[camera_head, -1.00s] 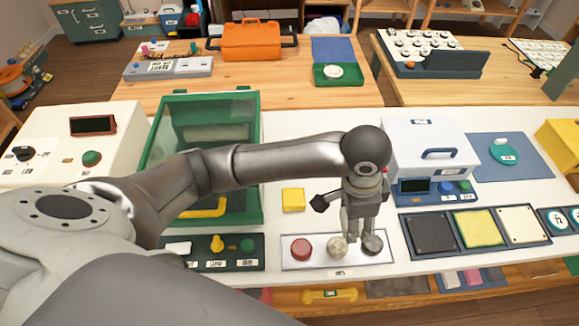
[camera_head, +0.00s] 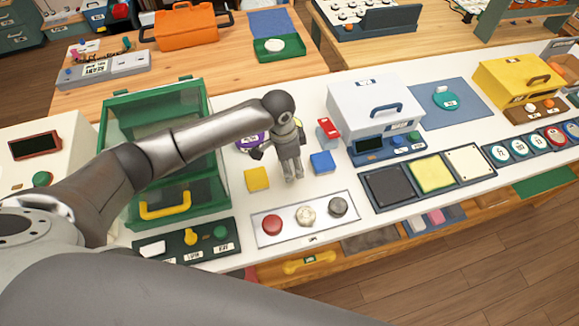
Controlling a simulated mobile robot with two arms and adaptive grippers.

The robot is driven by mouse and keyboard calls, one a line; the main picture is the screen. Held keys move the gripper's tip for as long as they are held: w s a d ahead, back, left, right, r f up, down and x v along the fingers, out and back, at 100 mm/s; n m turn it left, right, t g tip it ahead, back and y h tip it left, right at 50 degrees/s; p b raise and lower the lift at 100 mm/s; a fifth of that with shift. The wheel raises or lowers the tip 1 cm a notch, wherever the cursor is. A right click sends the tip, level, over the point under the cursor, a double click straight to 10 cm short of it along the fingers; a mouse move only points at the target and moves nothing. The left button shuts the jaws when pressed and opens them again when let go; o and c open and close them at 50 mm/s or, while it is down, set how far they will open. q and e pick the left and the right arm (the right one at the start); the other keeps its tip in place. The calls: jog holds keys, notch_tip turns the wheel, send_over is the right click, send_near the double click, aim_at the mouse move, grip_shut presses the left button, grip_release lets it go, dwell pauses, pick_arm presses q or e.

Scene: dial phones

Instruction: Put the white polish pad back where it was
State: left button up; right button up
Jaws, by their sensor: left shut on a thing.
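My left gripper (camera_head: 290,178) points down over the white worktop (camera_head: 300,100), between a yellow block (camera_head: 256,178) and a blue block (camera_head: 322,162). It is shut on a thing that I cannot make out. A whitish round piece (camera_head: 305,216) sits on a white plate (camera_head: 281,236) between a red round piece (camera_head: 271,223) and a dark grey one (camera_head: 338,206). A cream square pad (camera_head: 470,160) lies in a dark tray (camera_head: 412,188), beside a yellow pad (camera_head: 432,173) and a dark pad (camera_head: 390,185). I cannot tell which is the polish pad. My right gripper is not in view.
A green case (camera_head: 151,108) with a yellow handle stands left of the gripper. A white box (camera_head: 372,100) with a blue handle stands to the right. A red item (camera_head: 328,128) is close behind the gripper. A green switch panel (camera_head: 185,243) lies front left.

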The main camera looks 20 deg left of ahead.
pick_arm(q)
notch_tip(320, 180, down, 2)
jog(key=shift+a+f+p, duration=0.15)
jog(key=shift+p, duration=0.4)
jog(key=shift+f, duration=0.4)
jog(key=shift+w+f, duration=0.1)
jog(key=shift+f, duration=0.1)
jog(key=o, duration=1)
